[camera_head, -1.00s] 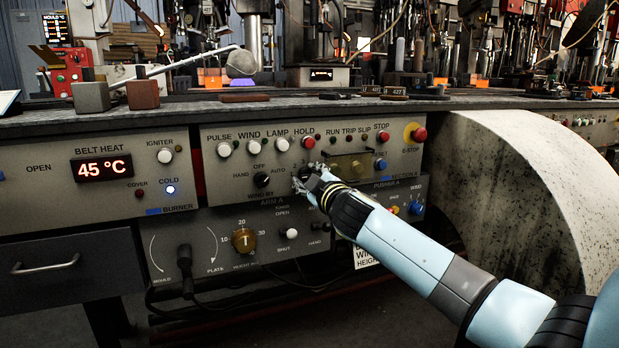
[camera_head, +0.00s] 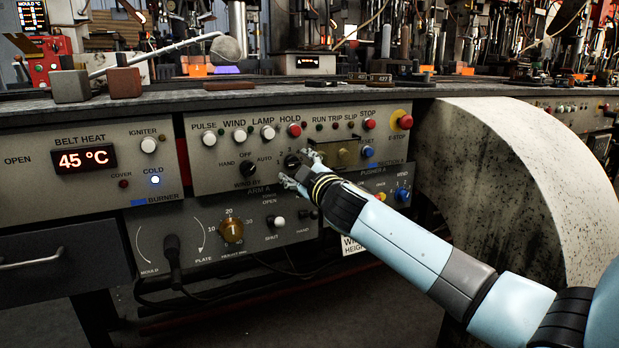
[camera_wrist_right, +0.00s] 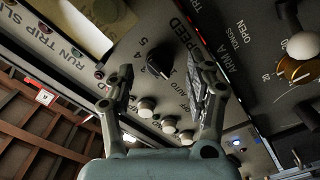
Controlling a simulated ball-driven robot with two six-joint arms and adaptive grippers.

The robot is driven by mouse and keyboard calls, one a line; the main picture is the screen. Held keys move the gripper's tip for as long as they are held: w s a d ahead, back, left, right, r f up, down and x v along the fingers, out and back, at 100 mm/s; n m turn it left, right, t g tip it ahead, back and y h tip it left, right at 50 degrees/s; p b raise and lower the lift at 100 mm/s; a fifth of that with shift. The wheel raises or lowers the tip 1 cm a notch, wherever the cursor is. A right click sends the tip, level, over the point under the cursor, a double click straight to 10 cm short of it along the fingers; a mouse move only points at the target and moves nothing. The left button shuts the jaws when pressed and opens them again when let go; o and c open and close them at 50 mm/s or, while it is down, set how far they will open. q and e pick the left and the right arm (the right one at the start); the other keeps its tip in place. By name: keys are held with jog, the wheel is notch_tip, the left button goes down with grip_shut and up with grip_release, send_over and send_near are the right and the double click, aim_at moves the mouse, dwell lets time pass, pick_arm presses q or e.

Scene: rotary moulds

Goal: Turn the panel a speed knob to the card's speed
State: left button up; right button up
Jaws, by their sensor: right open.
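The black speed knob (camera_head: 292,160) is on the grey panel, partly hidden by my right gripper in the head view. It shows clearly in the right wrist view (camera_wrist_right: 158,61), beside the word SPEED and numbers around it. Its exact setting is hard to read. My right gripper (camera_head: 301,168) is open at the knob. In the right wrist view its fingers (camera_wrist_right: 165,75) stand on either side of the knob, apart from it in the picture; contact cannot be told. A pale card or plate (camera_wrist_right: 78,22) shows at upper left there, with no readable speed. My left gripper is not in view.
White push buttons (camera_head: 239,135), a red HOLD button (camera_head: 294,130) and a red E-STOP (camera_head: 405,121) sit above. The black WIND BY selector (camera_head: 249,170) is left of the gripper. A brass dial (camera_head: 231,230) and a black lever (camera_head: 172,255) are below.

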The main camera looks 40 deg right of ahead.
jog(key=v, duration=1)
jog(key=shift+d, duration=0.1)
jog(key=s+a+f+m+g, duration=0.1)
jog(key=s+f+m+g, duration=0.15)
jog(key=s+f, duration=0.7)
jog(key=s+f+m+g, duration=0.1)
jog(key=s+f+g, duration=0.4)
jog(key=f, duration=0.8)
jog(key=s+a+f+m+g, duration=0.1)
jog(key=s+f+m+g, duration=0.15)
jog(key=s+f, duration=0.75)
jog(key=s+a+f+m+g+y, duration=0.1)
jog(key=s+a+f+g+y, duration=0.15)
jog(key=s+f, duration=0.5)
jog(key=s+a+f+g+y, duration=0.1)
jog(key=s+a+f+g, duration=0.25)
jog(key=s, duration=0.65)
pick_arm(q)
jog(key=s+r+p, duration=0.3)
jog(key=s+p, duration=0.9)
jog(key=p, duration=0.2)
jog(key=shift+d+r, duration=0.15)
pick_arm(e)
jog(key=s+r+g, duration=0.1)
jog(key=s+r, duration=0.1)
jog(key=s, duration=1.1)
jog(key=shift+s, duration=0.2)
